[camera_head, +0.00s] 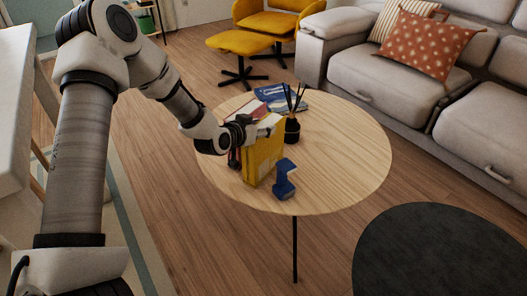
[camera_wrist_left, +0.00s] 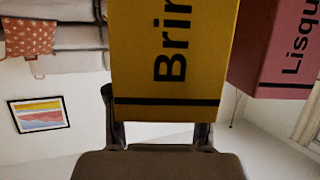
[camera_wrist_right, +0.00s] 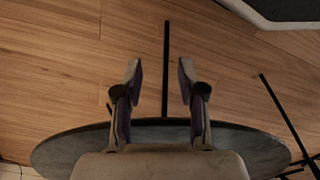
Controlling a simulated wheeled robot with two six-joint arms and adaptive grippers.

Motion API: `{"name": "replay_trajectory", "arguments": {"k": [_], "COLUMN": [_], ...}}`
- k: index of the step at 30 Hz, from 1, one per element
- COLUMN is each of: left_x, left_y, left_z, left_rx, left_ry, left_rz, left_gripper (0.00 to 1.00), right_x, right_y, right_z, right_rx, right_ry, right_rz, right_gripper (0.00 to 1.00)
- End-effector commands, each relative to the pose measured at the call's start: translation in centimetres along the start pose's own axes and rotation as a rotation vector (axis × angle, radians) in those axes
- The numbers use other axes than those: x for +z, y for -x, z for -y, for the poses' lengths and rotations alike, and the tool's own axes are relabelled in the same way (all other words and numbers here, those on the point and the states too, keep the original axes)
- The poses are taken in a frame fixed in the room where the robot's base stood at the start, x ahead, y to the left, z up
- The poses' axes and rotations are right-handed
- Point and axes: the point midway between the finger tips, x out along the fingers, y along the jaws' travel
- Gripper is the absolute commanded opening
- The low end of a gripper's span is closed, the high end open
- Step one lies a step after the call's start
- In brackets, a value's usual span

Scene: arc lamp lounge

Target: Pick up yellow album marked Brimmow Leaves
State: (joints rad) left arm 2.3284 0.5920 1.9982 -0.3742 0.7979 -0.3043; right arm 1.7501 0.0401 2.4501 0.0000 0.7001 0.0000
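The yellow album (camera_head: 262,155) stands upright on the round wooden table in the head view. In the left wrist view its yellow spine (camera_wrist_left: 170,60) carries large black letters reading "Brin", cut off by the picture edge. My left gripper (camera_head: 240,130) is at the album's upper left side. In the left wrist view its fingers (camera_wrist_left: 160,125) are spread wide; one shows just left of the spine, and the other is mostly hidden behind the album. My right gripper (camera_wrist_right: 160,70) is open and empty over the floor, outside the head view.
A pink album (camera_wrist_left: 275,50) marked "Lisqu" stands beside the yellow one. A blue object (camera_head: 285,180) and a dark reed holder (camera_head: 292,132) are close by on the table (camera_head: 345,150). The table's right side is clear. A dark round table (camera_head: 440,255) stands at front right.

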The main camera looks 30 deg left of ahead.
Motion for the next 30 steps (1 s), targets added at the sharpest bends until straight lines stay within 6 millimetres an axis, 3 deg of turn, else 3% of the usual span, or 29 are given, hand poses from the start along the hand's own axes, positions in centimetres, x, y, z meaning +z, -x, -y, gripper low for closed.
{"name": "replay_trajectory", "arguments": {"k": [11,24,30], "left_x": [-0.5,-8.5,-9.4], "left_y": [0.2,3.4,3.9], "left_z": [0.0,0.0,0.0], "left_rx": [0.000,-0.001,-0.001], "left_ry": [-0.001,-0.001,-0.001], "left_rz": [-0.002,-0.004,-0.001], "left_gripper": [0.00,0.00,0.00], "right_x": [0.0,0.0,0.0], "right_y": [0.2,3.5,3.7], "right_z": [0.0,0.0,0.0], "right_rx": [0.000,0.000,0.000], "right_ry": [0.000,0.000,0.000], "right_rz": [0.000,0.000,0.000], "right_gripper": [0.40,0.40,0.40]}}
